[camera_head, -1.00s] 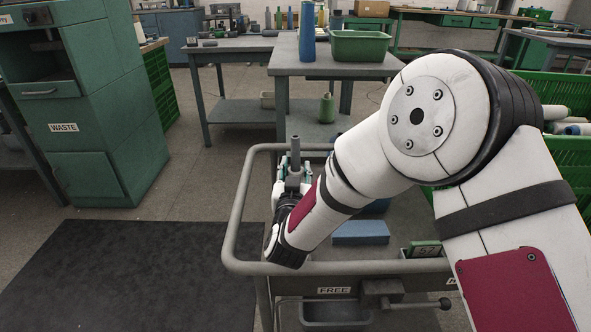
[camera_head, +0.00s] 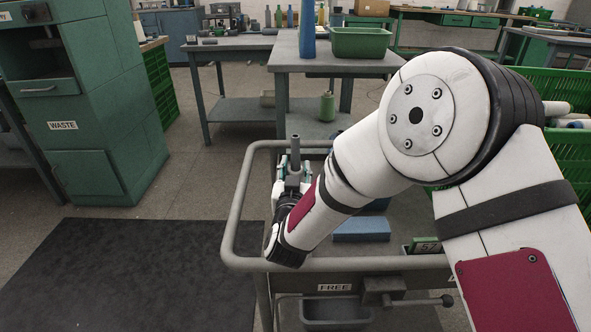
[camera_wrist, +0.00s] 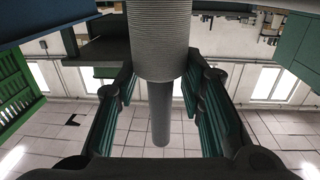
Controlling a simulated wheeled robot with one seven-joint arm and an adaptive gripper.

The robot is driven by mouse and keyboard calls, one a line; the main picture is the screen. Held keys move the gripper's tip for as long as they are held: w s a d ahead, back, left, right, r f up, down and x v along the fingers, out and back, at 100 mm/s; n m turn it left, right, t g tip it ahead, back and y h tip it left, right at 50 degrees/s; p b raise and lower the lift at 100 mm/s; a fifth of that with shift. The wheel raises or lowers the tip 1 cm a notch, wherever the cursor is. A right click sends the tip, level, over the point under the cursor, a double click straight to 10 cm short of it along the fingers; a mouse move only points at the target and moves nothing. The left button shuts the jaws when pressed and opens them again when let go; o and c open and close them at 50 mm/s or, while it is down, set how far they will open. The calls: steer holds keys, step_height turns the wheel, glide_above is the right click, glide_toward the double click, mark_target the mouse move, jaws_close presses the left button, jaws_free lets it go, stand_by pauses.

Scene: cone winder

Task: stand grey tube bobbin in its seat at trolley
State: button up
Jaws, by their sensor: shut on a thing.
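The grey tube bobbin (camera_head: 295,155) stands roughly upright in my gripper (camera_head: 293,182), over the left part of the trolley (camera_head: 240,200). Its thin tube points up and a thicker grey body is below it. In the wrist view, which is upside down, the bobbin (camera_wrist: 159,45) runs between the teal-padded fingers of my gripper (camera_wrist: 157,85), which is shut on it. The bobbin's lower end and any seat under it are hidden by my gripper and arm in the head view, so I cannot tell whether it touches the trolley.
A blue block (camera_head: 361,228) and a small green numbered box (camera_head: 424,245) are on the trolley. The trolley's grey rail surrounds the held bobbin. A table with a green bin (camera_head: 360,42) is behind. A waste cabinet (camera_head: 85,120) stands left, with clear floor between.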

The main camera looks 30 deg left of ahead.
steer(key=o, duration=1.3)
steer(key=shift+c, duration=0.2)
